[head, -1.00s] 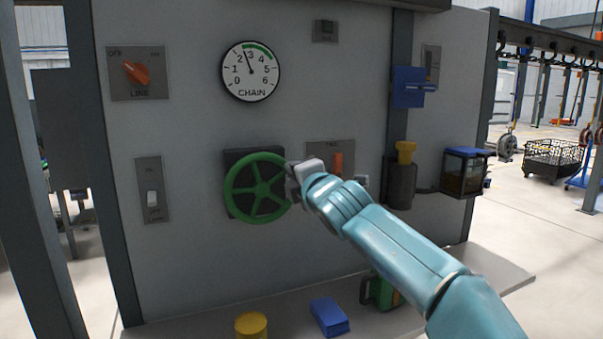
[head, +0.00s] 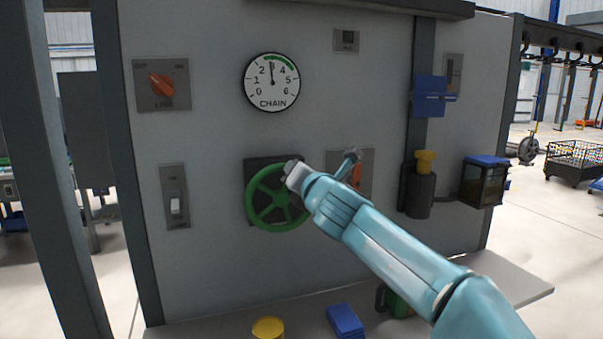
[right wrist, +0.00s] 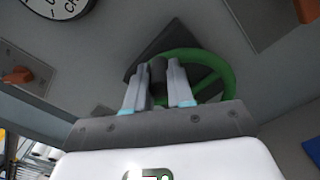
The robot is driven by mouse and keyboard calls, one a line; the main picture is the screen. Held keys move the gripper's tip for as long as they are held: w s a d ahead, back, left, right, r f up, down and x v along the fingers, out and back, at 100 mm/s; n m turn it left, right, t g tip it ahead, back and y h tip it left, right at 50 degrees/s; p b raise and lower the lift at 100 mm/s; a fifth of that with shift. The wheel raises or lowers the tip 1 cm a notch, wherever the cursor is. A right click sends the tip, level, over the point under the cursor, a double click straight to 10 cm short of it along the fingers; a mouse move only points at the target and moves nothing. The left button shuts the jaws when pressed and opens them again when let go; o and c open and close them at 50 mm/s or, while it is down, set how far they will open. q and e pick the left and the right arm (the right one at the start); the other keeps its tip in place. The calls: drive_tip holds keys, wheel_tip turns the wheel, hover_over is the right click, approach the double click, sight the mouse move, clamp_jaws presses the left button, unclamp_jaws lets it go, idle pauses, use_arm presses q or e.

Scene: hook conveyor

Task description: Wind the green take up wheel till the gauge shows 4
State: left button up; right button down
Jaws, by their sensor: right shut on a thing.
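The green take up wheel (head: 252,205) is on a dark square plate on the grey panel. It also shows in the right wrist view (right wrist: 229,72). The round white CHAIN gauge (head: 258,92) is above it, numbered 0 to 6. Its black needle points almost straight up, at about 3. A green band runs along the upper right of the dial. My right gripper (head: 290,172) is at the wheel's upper right rim. In the right wrist view, its fingers (right wrist: 158,78) are shut on a dark knob-like part at the wheel. My left gripper is not in view.
An orange LINE switch (head: 161,84) and a white switch (head: 175,205) are on the panel's left. An orange lever (head: 356,176) is behind my right wrist. A yellow-topped cylinder (head: 420,190) is further right. A blue block (head: 345,321) and a yellow can (head: 268,329) are on the shelf below.

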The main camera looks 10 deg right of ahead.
drive_tip(key=shift+a, duration=0.15)
idle(0.3)
drive_tip(key=c, duration=1)
unclamp_jaws()
drive_tip(key=shift+s+f+b, duration=0.1)
drive_tip(key=shift+s+b, duration=0.3)
drive_tip(key=s+b, duration=0.1)
drive_tip(key=s, duration=0.4)
drive_tip(key=s+d+b, duration=0.1)
drive_tip(key=s+b, duration=0.1)
drive_tip(key=s, duration=0.3)
drive_tip(key=s+b, duration=0.2)
drive_tip(key=s, duration=0.3)
drive_tip(key=shift+s+d, duration=0.2)
drive_tip(key=shift+s, duration=0.05)
drive_tip(key=shift+s, duration=0.1)
